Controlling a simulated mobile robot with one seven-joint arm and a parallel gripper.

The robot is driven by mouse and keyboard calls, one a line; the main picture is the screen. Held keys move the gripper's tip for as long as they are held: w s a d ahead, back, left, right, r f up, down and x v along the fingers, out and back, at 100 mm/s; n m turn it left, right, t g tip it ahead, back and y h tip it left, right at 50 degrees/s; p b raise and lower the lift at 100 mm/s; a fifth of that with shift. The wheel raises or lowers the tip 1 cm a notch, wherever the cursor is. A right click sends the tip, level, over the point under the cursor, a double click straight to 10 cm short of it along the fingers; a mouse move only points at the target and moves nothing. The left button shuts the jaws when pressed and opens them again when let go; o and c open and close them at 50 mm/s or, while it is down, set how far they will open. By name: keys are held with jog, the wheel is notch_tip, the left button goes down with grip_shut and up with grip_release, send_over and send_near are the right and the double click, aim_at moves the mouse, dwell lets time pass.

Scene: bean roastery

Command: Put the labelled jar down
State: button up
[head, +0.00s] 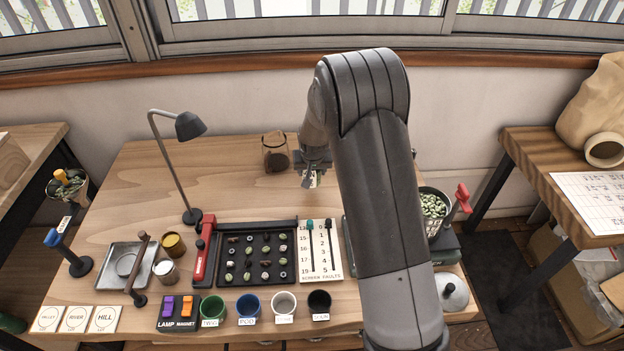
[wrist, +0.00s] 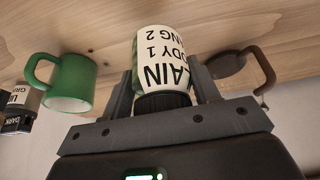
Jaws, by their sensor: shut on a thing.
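The labelled jar (wrist: 162,60) is pale with black print and a dark lid. It appears upside down in the wrist view, lid towards the bottom of the picture. My gripper (wrist: 165,90) is shut on it, one finger on each side. In the head view my gripper (head: 314,162) is over the back of the wooden table (head: 230,165), and only a small part of the jar (head: 312,181) shows below it. I cannot tell whether the jar's base touches the table.
A bean tray (head: 255,258) and a number board (head: 319,250) lie nearer. Bare wood lies left of the vessel.

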jog(key=shift+f, duration=2)
jog(key=shift+f, duration=0.15)
jog(key=o, duration=1.1)
